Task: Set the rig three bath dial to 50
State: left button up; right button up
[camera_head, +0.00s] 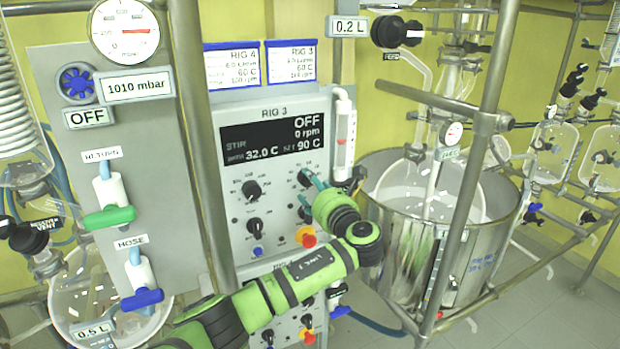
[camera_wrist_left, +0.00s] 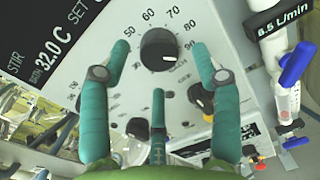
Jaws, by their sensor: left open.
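The rig three panel (camera_head: 240,190) has a display (camera_head: 275,137) reading STIR OFF, 0 rpm, bath 32.0 C and SET 90 C. The bath dial (camera_wrist_left: 158,49) is a round black knob, with scale marks from 50 to 90 visible around it in the left wrist view. It also shows in the head view (camera_head: 305,177), partly covered. My left gripper (camera_head: 312,188) is open, its teal fingers spread on both sides of the dial with a third finger below it. Whether any finger touches the knob cannot be told. My right gripper is not in view.
Another black knob (camera_head: 252,190) sits left on the panel, with a red and yellow button (camera_head: 306,236) below. A flow tube (camera_head: 343,135) stands at the panel's right edge. A steel bath vessel (camera_head: 480,260) and metal posts stand farther right.

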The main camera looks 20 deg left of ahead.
pick_arm(q)
jog(key=shift+x, duration=1.15)
jog(key=shift+f, duration=0.1)
jog(key=c, duration=1.1)
jog(key=shift+c, duration=0.2)
jog(key=shift+f, duration=0.15)
